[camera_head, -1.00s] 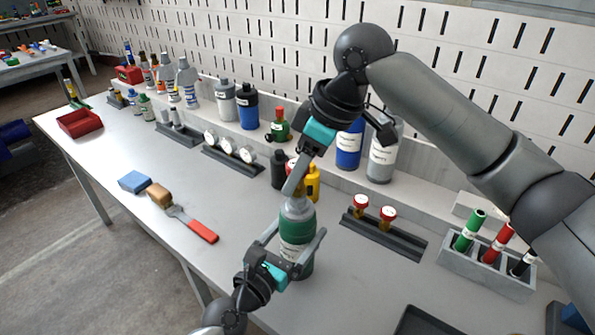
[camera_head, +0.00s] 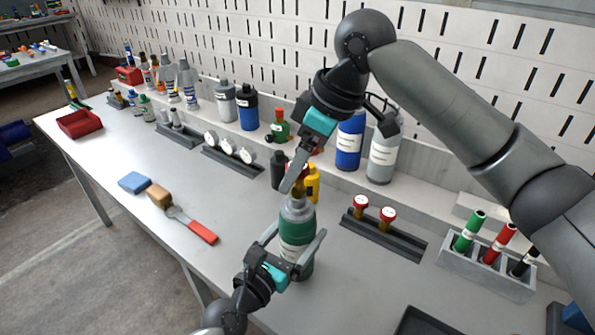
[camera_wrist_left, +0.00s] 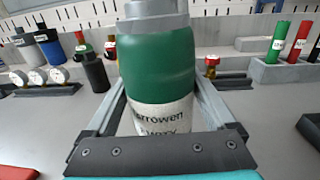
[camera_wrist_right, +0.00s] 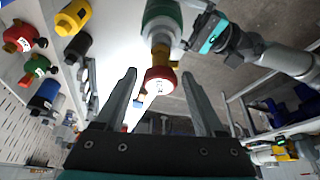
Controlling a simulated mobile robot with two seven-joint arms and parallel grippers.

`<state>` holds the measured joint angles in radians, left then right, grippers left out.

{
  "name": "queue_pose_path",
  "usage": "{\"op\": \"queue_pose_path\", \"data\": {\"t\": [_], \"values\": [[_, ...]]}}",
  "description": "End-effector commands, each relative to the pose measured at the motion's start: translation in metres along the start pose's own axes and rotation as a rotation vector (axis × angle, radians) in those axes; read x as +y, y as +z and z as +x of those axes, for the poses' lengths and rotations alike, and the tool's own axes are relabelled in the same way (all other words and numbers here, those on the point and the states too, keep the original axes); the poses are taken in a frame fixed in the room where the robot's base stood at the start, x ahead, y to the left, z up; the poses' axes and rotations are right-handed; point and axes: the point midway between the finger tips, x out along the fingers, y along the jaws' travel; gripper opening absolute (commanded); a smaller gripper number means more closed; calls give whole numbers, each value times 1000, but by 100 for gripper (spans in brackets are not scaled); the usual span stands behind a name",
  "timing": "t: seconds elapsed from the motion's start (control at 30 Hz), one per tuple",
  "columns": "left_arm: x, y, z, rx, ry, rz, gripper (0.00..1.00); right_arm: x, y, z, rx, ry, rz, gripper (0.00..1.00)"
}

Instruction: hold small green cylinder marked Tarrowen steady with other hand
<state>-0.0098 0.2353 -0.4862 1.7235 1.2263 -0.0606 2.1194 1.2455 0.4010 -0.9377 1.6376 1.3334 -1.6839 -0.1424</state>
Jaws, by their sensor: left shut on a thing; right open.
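The green cylinder marked Tarrowen (camera_head: 297,226) stands upright near the front of the bench, with a grey shoulder and a pale label. It also fills the middle of the left wrist view (camera_wrist_left: 158,65). My left gripper (camera_head: 293,247) is shut around its body, one finger on each side. A brass fitting with a red-rimmed top (camera_wrist_right: 160,78) is at the cylinder's top. My right gripper (camera_wrist_right: 160,75) is open above it, and the fitting shows between its fingertips. In the head view this gripper partly hides the fitting; contact cannot be told.
A black bottle (camera_head: 278,171) and a yellow bottle (camera_head: 313,186) stand close behind the cylinder. A dark rack (camera_head: 399,243) with two red-topped fittings is to the right, beside a grey holder (camera_head: 484,275) of coloured tubes.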

Motion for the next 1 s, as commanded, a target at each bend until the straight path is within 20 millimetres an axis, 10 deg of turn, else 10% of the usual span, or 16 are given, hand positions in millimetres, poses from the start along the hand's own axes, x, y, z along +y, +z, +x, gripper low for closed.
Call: {"op": "queue_pose_path", "data": {"t": [1.0], "values": [[0, 0, 0, 0, -1, 0, 22, 0, 7, 14, -1, 0, 0, 71]]}}
